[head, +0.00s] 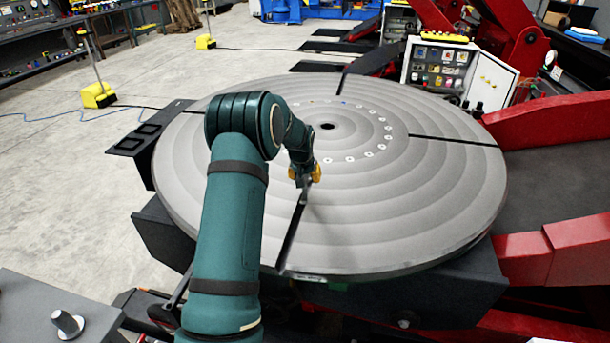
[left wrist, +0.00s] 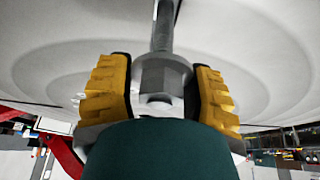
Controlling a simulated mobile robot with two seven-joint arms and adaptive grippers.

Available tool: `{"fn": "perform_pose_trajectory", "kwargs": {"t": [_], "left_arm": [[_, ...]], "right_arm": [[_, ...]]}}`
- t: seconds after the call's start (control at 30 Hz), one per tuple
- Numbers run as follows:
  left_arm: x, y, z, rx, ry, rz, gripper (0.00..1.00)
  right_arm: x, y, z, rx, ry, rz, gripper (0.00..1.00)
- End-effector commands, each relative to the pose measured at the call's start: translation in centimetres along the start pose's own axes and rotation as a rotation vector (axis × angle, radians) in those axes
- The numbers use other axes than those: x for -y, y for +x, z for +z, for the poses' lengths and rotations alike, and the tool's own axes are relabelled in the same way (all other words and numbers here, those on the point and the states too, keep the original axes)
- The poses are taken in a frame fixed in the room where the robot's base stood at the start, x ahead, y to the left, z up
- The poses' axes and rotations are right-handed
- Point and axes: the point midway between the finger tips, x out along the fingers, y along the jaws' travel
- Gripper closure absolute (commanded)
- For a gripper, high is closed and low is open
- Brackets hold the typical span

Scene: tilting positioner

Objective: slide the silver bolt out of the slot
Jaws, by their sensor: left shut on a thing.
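The large round grey table (head: 430,190) of the positioner has dark radial slots. One slot (head: 292,235) runs from near my left gripper to the table's near rim. My left gripper (head: 305,174) is at the inner end of this slot, low over the table. In the left wrist view its yellow-padded fingers (left wrist: 162,90) are shut on the silver bolt (left wrist: 160,78), one on each side of its hexagonal head. The bolt's shaft points away from the gripper toward the table face. How deep the shaft sits in the slot is hidden. My right gripper is not in view.
A grey bench (head: 40,305) at the bottom left carries another metal bolt-like piece (head: 68,323). Red machine arms (head: 555,125) flank the table on the right. The near rim side of the slot looks clear.

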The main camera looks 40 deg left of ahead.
Motion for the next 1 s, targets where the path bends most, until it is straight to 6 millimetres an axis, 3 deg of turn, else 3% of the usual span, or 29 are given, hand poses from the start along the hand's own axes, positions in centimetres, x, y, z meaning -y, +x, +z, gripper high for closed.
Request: {"fn": "perform_pose_trajectory", "kwargs": {"t": [0.3,1.0], "left_arm": [[0.0,-0.1,0.0,-0.003,0.0,0.0,0.89],[-0.1,-1.3,2.9,-0.002,0.002,0.0,0.89]], "right_arm": [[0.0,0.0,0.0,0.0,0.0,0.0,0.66],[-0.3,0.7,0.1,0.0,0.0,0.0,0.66]]}}
